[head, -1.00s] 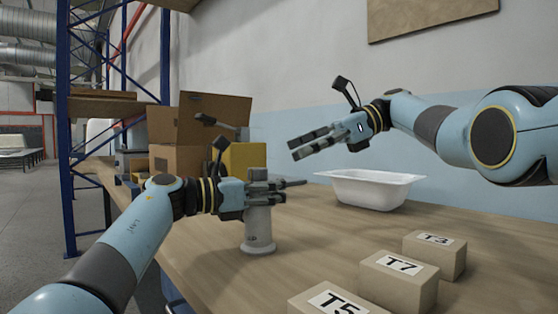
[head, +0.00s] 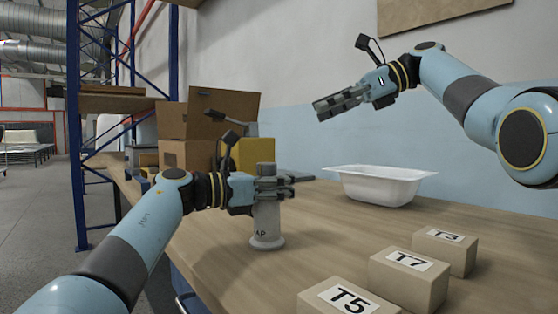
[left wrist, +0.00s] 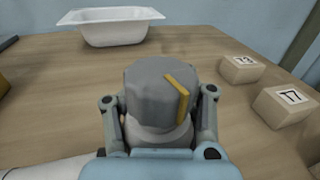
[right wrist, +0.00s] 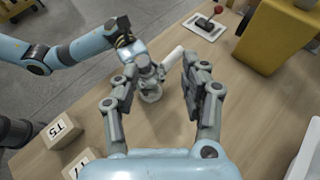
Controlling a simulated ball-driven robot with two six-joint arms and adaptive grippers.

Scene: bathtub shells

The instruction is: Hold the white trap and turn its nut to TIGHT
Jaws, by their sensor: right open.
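My left gripper (head: 277,188) is shut around the trap's upper body just below the nut, one finger on each side in the left wrist view. My right gripper (head: 338,106) is open and empty, high above the table and right of the trap. In the right wrist view, the trap (right wrist: 151,92) shows between and beyond the right fingers (right wrist: 160,75). Any TIGHT mark is not visible.
A white tub (head: 380,186) stands behind the trap. Boxes labelled T5 (head: 325,304), T7 (head: 405,285) and T3 (head: 440,256) line the front right. Cardboard boxes (head: 190,155) and a yellow bin (head: 252,154) stand behind my left arm.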

